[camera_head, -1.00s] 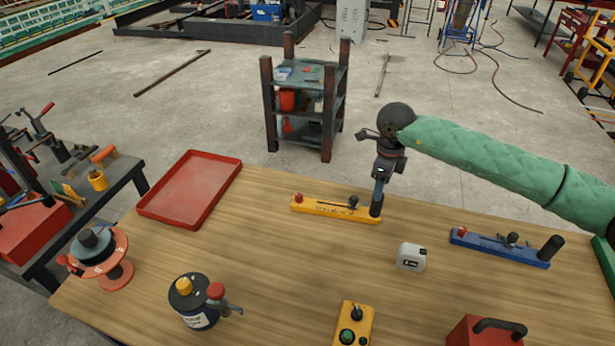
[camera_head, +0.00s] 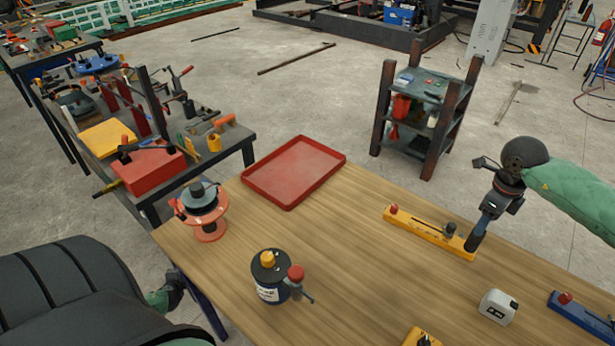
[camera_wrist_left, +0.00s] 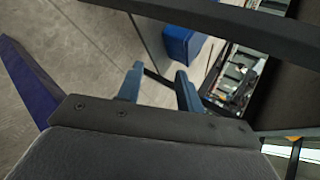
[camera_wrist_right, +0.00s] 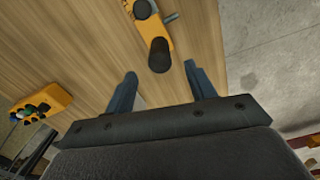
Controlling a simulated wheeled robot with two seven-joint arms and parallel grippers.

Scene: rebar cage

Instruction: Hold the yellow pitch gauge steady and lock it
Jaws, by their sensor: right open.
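The yellow pitch gauge (camera_head: 420,229) lies on the wooden table. It is a long bar with a red knob at its left end, a dark lever, and a black upright grip at its right end. My right gripper (camera_head: 473,243) points down at that grip end. In the right wrist view my right gripper (camera_wrist_right: 160,82) is open, with the gauge's black grip (camera_wrist_right: 159,55) just ahead, in line with the gap between the fingers. In the left wrist view my left gripper (camera_wrist_left: 160,82) is open and empty, away from the gauge.
A white tape measure (camera_head: 498,307) and a blue gauge (camera_head: 583,318) lie right of the yellow one. A red tray (camera_head: 294,173), an orange spool (camera_head: 209,229) and a dark canister (camera_head: 268,290) stand leftward. A yellow control box (camera_wrist_right: 42,108) is near the front edge.

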